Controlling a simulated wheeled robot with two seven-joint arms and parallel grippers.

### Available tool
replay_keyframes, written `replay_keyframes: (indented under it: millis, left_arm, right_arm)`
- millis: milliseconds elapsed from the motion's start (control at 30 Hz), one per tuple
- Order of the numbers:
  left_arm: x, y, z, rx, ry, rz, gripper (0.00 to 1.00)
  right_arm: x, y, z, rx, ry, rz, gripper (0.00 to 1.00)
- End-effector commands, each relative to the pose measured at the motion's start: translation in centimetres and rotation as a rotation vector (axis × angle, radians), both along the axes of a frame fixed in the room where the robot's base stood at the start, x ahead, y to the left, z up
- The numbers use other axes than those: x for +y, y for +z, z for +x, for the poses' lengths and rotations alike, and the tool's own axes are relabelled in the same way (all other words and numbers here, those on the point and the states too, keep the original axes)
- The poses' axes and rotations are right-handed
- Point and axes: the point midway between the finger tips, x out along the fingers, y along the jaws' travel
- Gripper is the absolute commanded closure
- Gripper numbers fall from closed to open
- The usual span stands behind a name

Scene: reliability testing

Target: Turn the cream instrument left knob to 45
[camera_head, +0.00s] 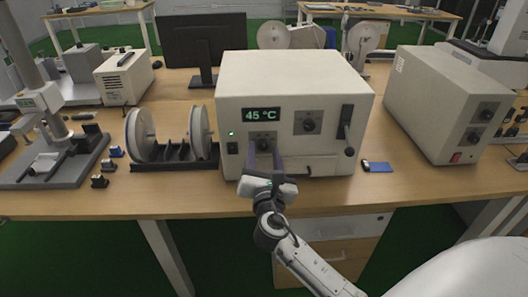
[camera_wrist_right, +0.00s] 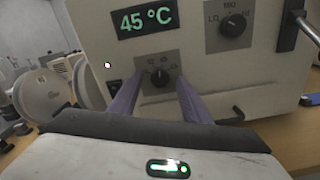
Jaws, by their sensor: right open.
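The cream instrument (camera_head: 290,88) stands on the wooden desk, its front facing me. Its display (camera_head: 261,115) reads 45 °C; it also shows in the right wrist view (camera_wrist_right: 146,22). The left knob (camera_wrist_right: 159,78) is dark and round, on a grey plate below the display. My right gripper (camera_head: 264,158) is in front of this knob. In the right wrist view its two fingers (camera_wrist_right: 157,98) are open, one on each side of the knob and apart from it. The head view partly hides the knob behind the fingers. My left gripper is not in view.
A second knob (camera_head: 308,125) and a dark handle (camera_head: 346,120) are on the instrument's right side. A rack with white discs (camera_head: 140,134) stands to the left. A blue card-like object (camera_head: 379,167) lies to the right, before another cream box (camera_head: 440,105).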

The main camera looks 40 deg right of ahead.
Motion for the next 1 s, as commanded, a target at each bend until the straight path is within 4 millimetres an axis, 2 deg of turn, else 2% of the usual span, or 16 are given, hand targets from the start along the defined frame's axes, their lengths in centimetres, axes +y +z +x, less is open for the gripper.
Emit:
replay_keyframes:
  millis: [333, 500, 600, 1000]
  left_arm:
    - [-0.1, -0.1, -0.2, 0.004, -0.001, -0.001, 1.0]
    - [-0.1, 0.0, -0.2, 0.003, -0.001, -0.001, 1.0]
    - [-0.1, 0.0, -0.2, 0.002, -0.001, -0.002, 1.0]
    - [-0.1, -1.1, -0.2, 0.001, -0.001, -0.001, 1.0]
  right_arm:
    - [-0.3, 0.0, 0.4, 0.0, 0.0, 0.002, 0.57]
    - [-0.3, 0.0, 0.4, 0.0, 0.0, 0.002, 0.85]
    - [-0.3, 0.0, 0.4, 0.0, 0.0, 0.002, 0.98]
    - [-0.2, -0.1, 0.4, -0.134, 0.0, 0.222, 0.98]
